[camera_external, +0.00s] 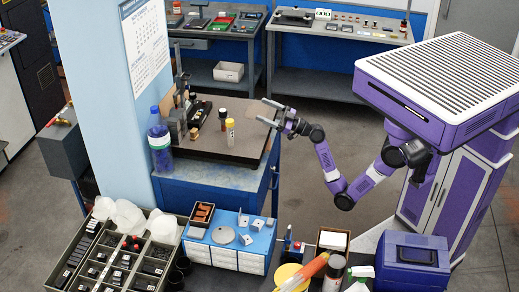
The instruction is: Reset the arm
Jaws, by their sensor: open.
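My gripper (273,113) is at the right end of the dark-topped bench (208,153), above its edge. Its two fingers are spread and point left, with nothing between them. My purple arm reaches left from the purple body and bends down and up again at the elbow.
A blue bottle (160,140) stands at the bench's left edge by a pale blue pillar (110,95). In front are a sectioned parts tray (120,262) and a blue-topped drawer unit (234,241). Further benches with instruments (340,25) stand behind. Bare floor shows behind the arm.

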